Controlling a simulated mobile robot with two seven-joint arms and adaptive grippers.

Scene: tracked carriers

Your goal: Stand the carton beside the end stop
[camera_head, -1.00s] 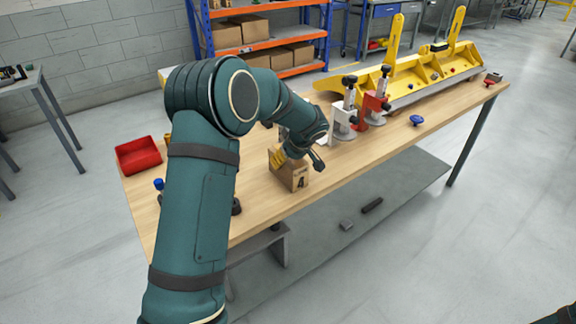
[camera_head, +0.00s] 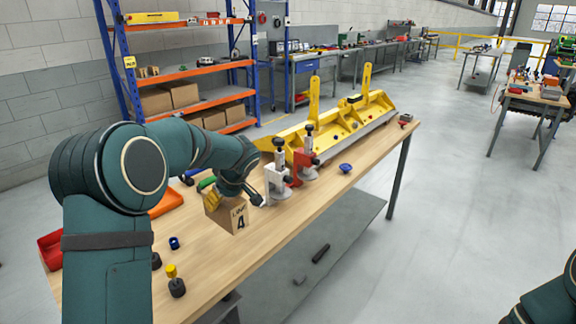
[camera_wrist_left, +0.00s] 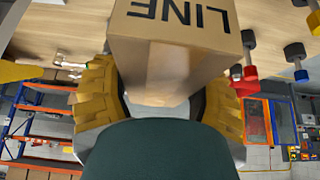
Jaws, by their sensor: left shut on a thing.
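The carton (camera_head: 228,216) is a small brown box with dark "LINE 4" lettering, upright with a slight tilt. My left gripper (camera_head: 213,200) is shut on it with yellow finger pads and appears to hold it a little above the table. In the left wrist view, the carton (camera_wrist_left: 170,60) sits between the two pads and the lettering is upside down. I cannot tell for sure which part is the end stop. My right gripper is out of view; only part of that arm shows at the bottom right.
A blue knob (camera_head: 346,168) is farther right.

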